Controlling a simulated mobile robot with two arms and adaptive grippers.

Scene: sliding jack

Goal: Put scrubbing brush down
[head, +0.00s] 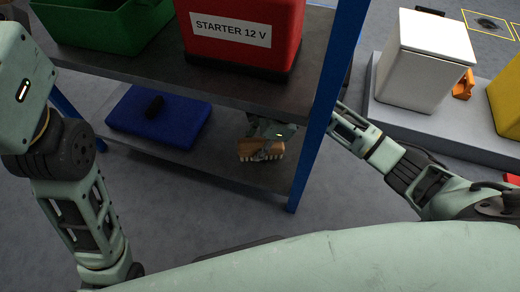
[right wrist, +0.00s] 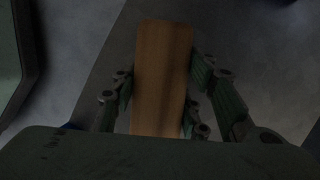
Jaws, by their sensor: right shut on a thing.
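The scrubbing brush (head: 250,149) has an orange-brown wooden block and pale bristles. In the head view it is at the right part of the lower shelf (head: 220,169), low over or on the board; I cannot tell whether it touches. My right gripper (head: 264,151) reaches in behind the blue post and is shut on the brush. In the right wrist view the wooden block (right wrist: 162,75) stands between the two fingers (right wrist: 160,100), which close on its sides. Only links of my left arm show; its gripper is out of view.
A blue case (head: 160,120) lies on the lower shelf, left of the brush. The upper shelf holds a green bin (head: 105,25) and a red "STARTER 12 V" box (head: 240,40). A blue post (head: 325,95) stands close right. A white bin (head: 425,60) is farther right.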

